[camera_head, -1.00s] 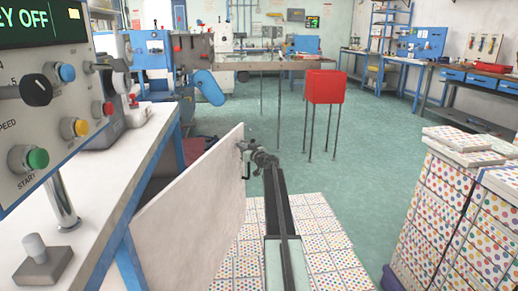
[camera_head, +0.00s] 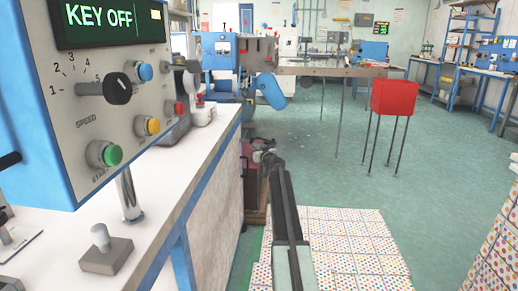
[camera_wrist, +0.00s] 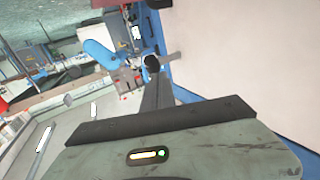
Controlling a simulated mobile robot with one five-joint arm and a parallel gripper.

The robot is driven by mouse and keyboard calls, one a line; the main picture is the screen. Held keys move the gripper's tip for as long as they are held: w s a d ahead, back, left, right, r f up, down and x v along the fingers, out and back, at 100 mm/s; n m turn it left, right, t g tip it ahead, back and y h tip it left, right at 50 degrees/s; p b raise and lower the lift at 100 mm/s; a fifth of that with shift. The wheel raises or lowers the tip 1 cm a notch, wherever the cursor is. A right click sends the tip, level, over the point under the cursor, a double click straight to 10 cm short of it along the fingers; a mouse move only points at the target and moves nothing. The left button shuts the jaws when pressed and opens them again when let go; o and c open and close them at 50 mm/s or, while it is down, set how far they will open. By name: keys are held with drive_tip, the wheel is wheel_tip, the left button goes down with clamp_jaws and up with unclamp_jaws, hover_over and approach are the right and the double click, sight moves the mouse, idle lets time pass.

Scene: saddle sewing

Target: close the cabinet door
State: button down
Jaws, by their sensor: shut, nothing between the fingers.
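The cabinet door (camera_head: 217,215) is a pale flat panel under the white workbench in the head view. It stands close to the line of the bench's blue front frame, with a dark handle (camera_head: 243,180) near its far edge. I cannot tell whether it is fully flush. My gripper (camera_head: 264,156) is at the end of my outstretched arm, just right of the door's far edge. It is shut and empty; contact with the door cannot be made out. In the wrist view, a pale panel fills the upper right, beside my gripper (camera_wrist: 153,64).
A control box (camera_head: 110,90) reading KEY OFF stands on the white bench (camera_head: 160,215) at left. Dotted white boxes (camera_head: 345,245) cover the floor right of my arm. A red seat-like block (camera_head: 394,98) on thin legs stands further back. Green floor is clear between.

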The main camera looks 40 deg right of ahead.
drive_tip(key=shift+s+d, duration=0.15)
drive_tip(key=s+d, duration=0.9)
drive_tip(key=d, duration=0.1)
drive_tip(key=shift+s+d, duration=0.15)
drive_tip(key=shift+s, duration=0.1)
